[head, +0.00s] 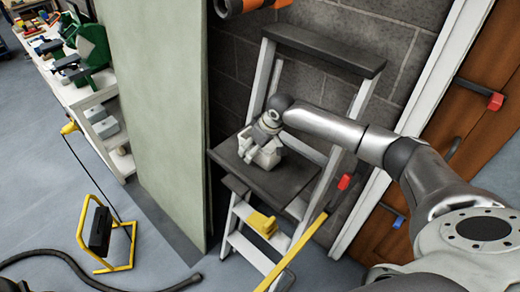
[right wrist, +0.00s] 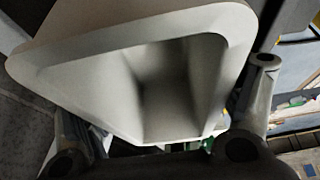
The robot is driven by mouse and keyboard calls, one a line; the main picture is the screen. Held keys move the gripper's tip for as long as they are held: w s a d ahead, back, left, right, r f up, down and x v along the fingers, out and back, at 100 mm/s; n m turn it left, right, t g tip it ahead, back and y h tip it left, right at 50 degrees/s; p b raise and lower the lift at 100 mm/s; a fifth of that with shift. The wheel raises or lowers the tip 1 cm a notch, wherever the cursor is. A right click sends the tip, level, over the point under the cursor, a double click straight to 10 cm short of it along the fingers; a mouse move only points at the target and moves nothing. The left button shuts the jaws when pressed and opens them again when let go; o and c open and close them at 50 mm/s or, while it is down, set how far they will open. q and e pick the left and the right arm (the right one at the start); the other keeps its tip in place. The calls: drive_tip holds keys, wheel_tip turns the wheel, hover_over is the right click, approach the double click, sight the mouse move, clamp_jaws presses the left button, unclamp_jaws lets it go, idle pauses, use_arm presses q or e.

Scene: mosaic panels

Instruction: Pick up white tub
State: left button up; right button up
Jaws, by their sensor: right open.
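The white tub (head: 266,158) sits on the dark top platform of a stepladder in the head view. My right gripper (head: 262,137) reaches in from the right and is right at the tub, covering part of it. In the right wrist view the tub (right wrist: 125,60) fills much of the picture, with its hollow inside facing the camera. The open fingers of my right gripper (right wrist: 165,105) show on either side of it. I cannot tell whether they touch it. My left gripper is not in view.
The stepladder (head: 325,50) stands against a grey block wall, with a yellow object (head: 262,223) on a lower step. A pale green panel (head: 155,110) is at its left and a brown door (head: 470,130) at its right. A black hose (head: 75,260) lies on the floor.

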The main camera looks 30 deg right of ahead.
drive_tip(key=shift+f, duration=0.15)
drive_tip(key=c, duration=1)
